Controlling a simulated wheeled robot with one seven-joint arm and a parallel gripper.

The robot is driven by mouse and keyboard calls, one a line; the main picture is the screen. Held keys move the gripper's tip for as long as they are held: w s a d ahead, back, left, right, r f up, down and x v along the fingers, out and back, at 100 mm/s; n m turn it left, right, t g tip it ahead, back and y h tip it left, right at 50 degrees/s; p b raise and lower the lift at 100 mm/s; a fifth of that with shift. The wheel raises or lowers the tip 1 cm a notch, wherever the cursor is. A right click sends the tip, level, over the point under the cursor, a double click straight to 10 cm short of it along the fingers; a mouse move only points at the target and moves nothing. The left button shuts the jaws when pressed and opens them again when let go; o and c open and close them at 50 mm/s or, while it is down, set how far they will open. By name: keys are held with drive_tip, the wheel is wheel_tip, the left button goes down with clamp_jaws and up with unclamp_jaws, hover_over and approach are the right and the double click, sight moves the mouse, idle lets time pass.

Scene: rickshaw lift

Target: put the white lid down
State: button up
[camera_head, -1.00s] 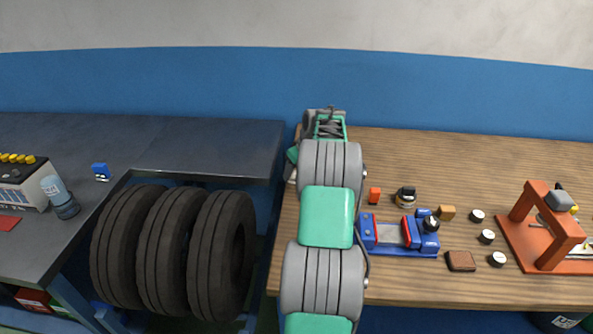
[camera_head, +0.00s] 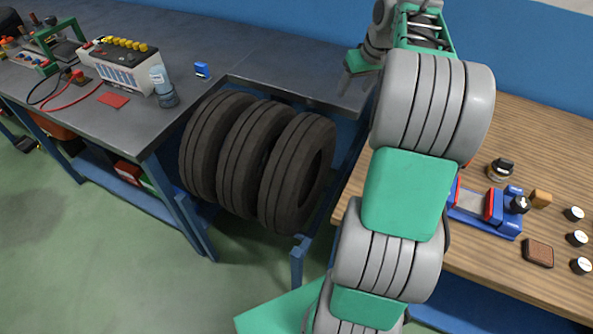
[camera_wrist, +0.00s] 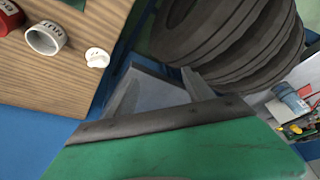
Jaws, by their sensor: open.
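A small white lid (camera_wrist: 97,58) with a raised knob lies on the wooden bench top (camera_wrist: 75,92), close to its edge, in the wrist view. It is apart from my gripper, and I cannot make it out in the head view, where my arm covers part of the bench. My gripper (camera_head: 357,64) is beyond my arm at the far left edge of the wooden bench. It is open, and I see nothing held in it. Its green and dark body fills the bottom of the wrist view.
A white lettered cup (camera_wrist: 46,38) lies on its side near the lid, beside a red one (camera_wrist: 10,17). Large black tyres (camera_head: 297,172) stand between the wooden bench and the dark bench (camera_head: 275,60). A blue vise (camera_head: 487,212) sits on the wooden bench.

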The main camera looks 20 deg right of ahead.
drive_tip(key=s+a, duration=0.2)
drive_tip(key=a, duration=1)
drive_tip(key=s+a+f, duration=0.3)
drive_tip(key=s+a, duration=0.5)
drive_tip(key=a, duration=0.1)
drive_tip(key=s+a+f+n+g, duration=0.1)
drive_tip(key=s+a+f, duration=0.2)
drive_tip(key=s+a, duration=0.5)
drive_tip(key=shift+s+a, duration=0.4)
drive_tip(key=shift+a, duration=0.2)
drive_tip(key=shift+f, duration=0.1)
